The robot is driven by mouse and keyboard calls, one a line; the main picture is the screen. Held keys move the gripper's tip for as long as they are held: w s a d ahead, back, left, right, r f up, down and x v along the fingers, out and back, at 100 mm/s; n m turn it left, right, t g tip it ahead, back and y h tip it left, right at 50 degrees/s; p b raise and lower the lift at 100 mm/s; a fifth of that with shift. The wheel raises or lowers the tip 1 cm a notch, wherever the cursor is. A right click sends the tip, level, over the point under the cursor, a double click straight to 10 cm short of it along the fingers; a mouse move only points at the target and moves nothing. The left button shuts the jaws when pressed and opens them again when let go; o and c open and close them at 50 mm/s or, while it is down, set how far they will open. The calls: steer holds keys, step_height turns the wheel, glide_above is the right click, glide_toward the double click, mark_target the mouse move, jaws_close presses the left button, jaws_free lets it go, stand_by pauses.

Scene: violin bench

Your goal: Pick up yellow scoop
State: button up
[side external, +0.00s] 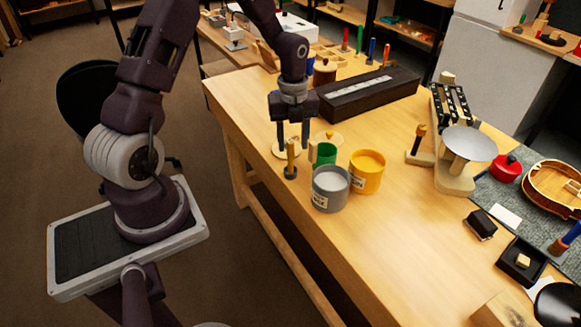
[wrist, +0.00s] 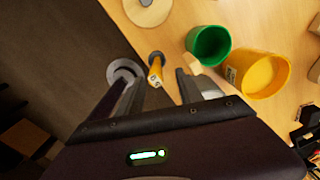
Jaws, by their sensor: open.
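My gripper (side external: 292,143) is open and points down over the near-left part of the bench. A small upright yellow-handled tool (side external: 291,158), apparently the yellow scoop, stands below and between its fingertips, with a dark round lower end. In the wrist view, the yellow handle (wrist: 156,72) shows between the open fingers (wrist: 153,80). I cannot tell whether either finger touches it. Its scoop end is not clearly visible.
Close to the right are a green cup (side external: 325,153), a grey labelled tub (side external: 330,189) and a yellow labelled tub (side external: 367,172). Round wooden discs (side external: 287,148) lie behind. A long dark case (side external: 368,94) and a balance-like stand (side external: 455,180) are farther off.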

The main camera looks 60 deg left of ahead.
mark_target(291, 169)
steer(key=f, duration=0.7)
steer(key=shift+s+a, duration=0.1)
steer(key=shift+a, duration=0.3)
steer(key=shift+r, duration=0.1)
jaws_close()
